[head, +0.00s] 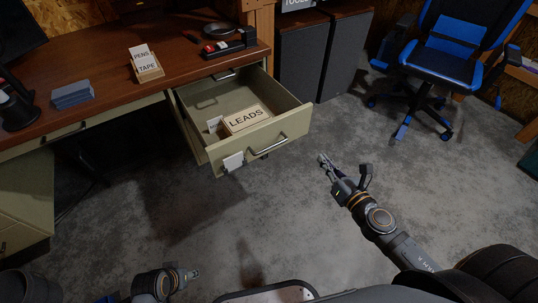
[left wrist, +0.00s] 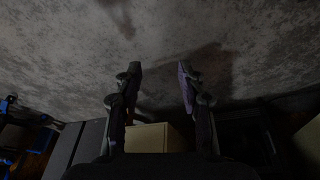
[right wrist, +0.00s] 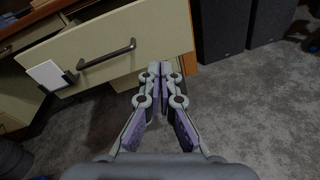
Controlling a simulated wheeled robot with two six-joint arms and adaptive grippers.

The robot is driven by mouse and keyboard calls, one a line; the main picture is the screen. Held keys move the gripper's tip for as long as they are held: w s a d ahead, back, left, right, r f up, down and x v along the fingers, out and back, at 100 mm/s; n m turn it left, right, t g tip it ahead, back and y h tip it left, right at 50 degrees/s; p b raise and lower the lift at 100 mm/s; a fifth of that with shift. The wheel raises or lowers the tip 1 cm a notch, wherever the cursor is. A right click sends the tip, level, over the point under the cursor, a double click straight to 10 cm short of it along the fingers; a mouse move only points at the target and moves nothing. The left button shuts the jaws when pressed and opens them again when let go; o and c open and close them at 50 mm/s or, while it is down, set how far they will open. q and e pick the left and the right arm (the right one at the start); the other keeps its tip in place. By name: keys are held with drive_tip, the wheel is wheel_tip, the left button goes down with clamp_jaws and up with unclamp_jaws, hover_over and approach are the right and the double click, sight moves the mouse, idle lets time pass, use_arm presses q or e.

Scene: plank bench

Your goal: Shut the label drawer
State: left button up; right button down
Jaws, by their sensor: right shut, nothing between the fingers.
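The label drawer (head: 218,157), beige with a bar handle (head: 268,146) and a white card (head: 233,162) on its front, stands pulled out from the desk. Inside it lie a box marked LEADS (head: 246,119) and a small card. My right gripper (head: 322,158) is shut and empty, in front of the drawer and to its right, apart from the handle. In the right wrist view the drawer front (right wrist: 165,30) shows beyond the shut fingers (right wrist: 160,68). My left gripper (left wrist: 160,68) is open and empty over the floor, low at the bottom left of the head view.
The wooden desk top (head: 105,55) holds a PENS and TAPE box (head: 146,65), blue cards (head: 72,94) and a black tool (head: 230,43). Dark cabinets (head: 303,60) and a blue chair (head: 440,50) stand behind. The grey floor before the drawer is clear.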

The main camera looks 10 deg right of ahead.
drive_tip(key=s+a+r+n+y+b, duration=0.1)
drive_tip(key=a+r+n+y+b, duration=0.1)
drive_tip(key=a+r+n+y, duration=0.25)
drive_tip(key=h+p, duration=0.2)
drive_tip(key=p, duration=0.8)
approach(274, 123)
drive_tip(key=shift+n+t+y, duration=0.25)
drive_tip(key=shift+n+t, duration=0.05)
drive_tip(key=shift+n, duration=0.05)
drive_tip(key=x, duration=0.2)
drive_tip(key=p+x, duration=0.1)
drive_tip(key=x, duration=0.2)
drive_tip(key=shift+w+a+f, duration=0.1)
drive_tip(key=shift+w+f, duration=0.25)
use_arm(q)
drive_tip(key=s+a+f, duration=0.3)
drive_tip(key=f, duration=0.4)
drive_tip(key=s+a+f+g+y, duration=0.1)
drive_tip(key=s+a+f, duration=0.2)
drive_tip(key=f, duration=0.3)
drive_tip(key=shift+s+a+f+g+y, duration=0.25)
drive_tip(key=shift+s+f+g+y, duration=0.1)
drive_tip(key=shift+s, duration=0.1)
use_arm(e)
drive_tip(key=shift+w+a, duration=0.2)
drive_tip(key=shift+w, duration=0.3)
